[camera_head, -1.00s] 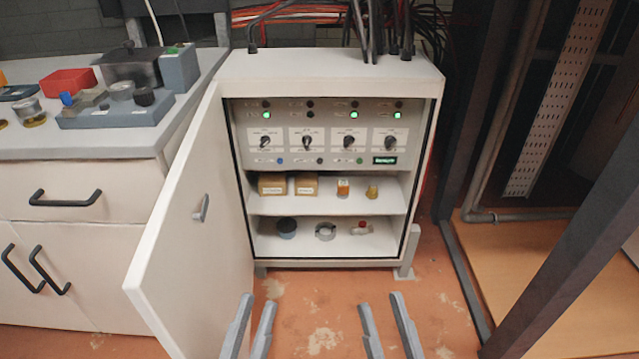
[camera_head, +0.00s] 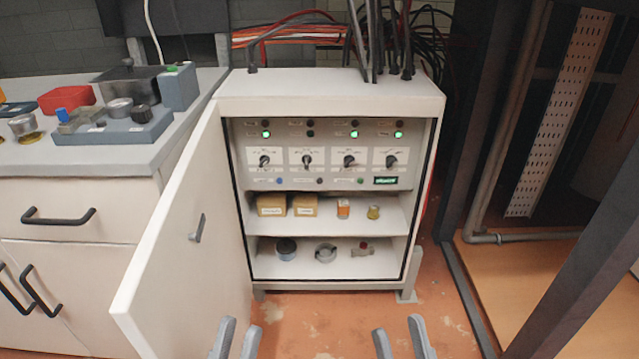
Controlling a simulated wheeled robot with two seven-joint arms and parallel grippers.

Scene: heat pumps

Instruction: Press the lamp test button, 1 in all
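The open cabinet (camera_head: 330,105) stands ahead with a control panel (camera_head: 325,133) in its upper part. The panel has indicator lamps, several green ones lit, and a row of rotary switches. Below the switches are a blue button (camera_head: 279,181), a dark button (camera_head: 319,181), a green button (camera_head: 360,181) and a small green display (camera_head: 385,181). The labels are too small to read, so I cannot tell which is the lamp test button. My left gripper (camera_head: 236,338) and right gripper (camera_head: 399,338) are both open and empty, low in front of the cabinet, apart from it.
The cabinet door (camera_head: 185,260) is swung open to the left. Cabinet shelves hold boxes (camera_head: 272,205) and small parts. A workbench (camera_head: 75,160) with a red bin (camera_head: 66,98) is at left. A dark frame post (camera_head: 560,290) is at right. Floor before the cabinet is clear.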

